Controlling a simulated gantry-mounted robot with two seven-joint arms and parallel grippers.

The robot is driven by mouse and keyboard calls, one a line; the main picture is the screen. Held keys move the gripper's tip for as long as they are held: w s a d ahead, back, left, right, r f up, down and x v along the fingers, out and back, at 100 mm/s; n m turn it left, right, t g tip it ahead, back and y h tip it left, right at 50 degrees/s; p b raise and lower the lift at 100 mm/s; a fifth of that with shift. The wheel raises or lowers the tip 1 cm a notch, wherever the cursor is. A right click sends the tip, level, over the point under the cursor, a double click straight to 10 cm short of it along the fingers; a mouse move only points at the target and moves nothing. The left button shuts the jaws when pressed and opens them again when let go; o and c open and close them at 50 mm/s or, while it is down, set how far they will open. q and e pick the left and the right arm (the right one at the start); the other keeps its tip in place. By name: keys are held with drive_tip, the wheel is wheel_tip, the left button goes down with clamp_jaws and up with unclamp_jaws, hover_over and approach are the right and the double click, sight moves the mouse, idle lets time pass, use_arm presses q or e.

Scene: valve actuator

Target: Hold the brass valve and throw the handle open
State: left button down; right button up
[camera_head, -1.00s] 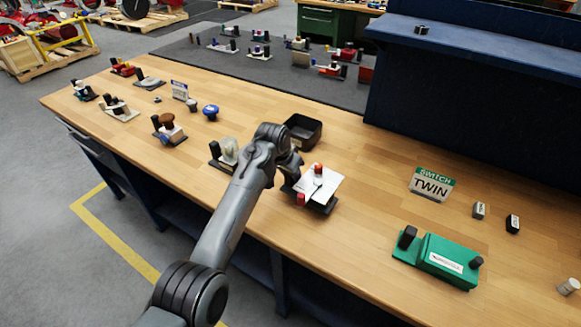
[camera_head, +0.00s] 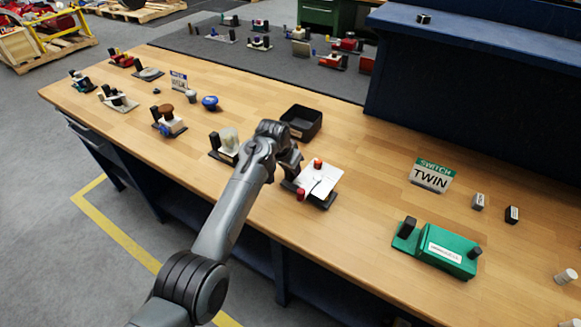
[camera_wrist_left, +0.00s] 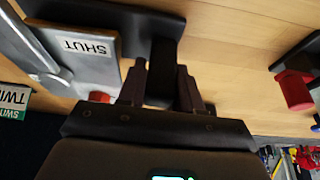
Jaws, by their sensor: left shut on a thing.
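The valve unit (camera_head: 318,178) stands on the bench below the head view's centre, a pale plate on a dark base with an orange-red knob (camera_head: 318,163) on top. No brass colour shows. A dark red knob (camera_head: 300,194) is at its front left. In the left wrist view its silver block (camera_wrist_left: 88,60) carries a label reading SHUT. My left gripper (camera_wrist_left: 160,82) is shut on a black upright post (camera_wrist_left: 165,58) that rises from the dark base (camera_wrist_left: 120,22) beside the block. It also shows in the head view (camera_head: 292,167), at the unit's left side. My right gripper is out of view.
A black open bin (camera_head: 302,122) is behind the unit. A unit with a pale cylinder (camera_head: 229,141) is to the left. Bare bench lies between the unit and the green box.

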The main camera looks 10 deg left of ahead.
use_arm(q)
drive_tip(key=shift+f, duration=0.4)
idle(0.8)
